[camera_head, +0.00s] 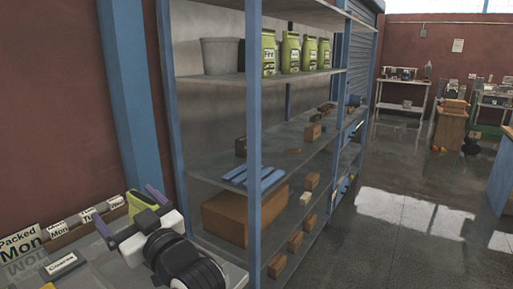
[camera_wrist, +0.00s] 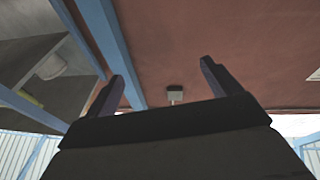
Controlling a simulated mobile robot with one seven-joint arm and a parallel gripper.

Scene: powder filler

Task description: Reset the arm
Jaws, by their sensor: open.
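My gripper (camera_head: 129,216) is at the lower left of the head view, above a grey table top (camera_head: 95,270). Its two purple-grey fingers stand apart with nothing between them. A green container (camera_head: 139,201) shows just behind the fingers in the head view, and I cannot tell its full shape. In the wrist view my gripper (camera_wrist: 163,85) points toward the red-brown wall and ceiling area, with both fingers spread and empty.
A blue-posted shelf rack (camera_head: 254,120) stands just right of my arm, holding green jars (camera_head: 290,53), a grey bucket (camera_head: 220,56) and a cardboard box (camera_head: 240,215). Label cards (camera_head: 20,246) stand on the table at left. Open floor (camera_head: 400,235) lies to the right.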

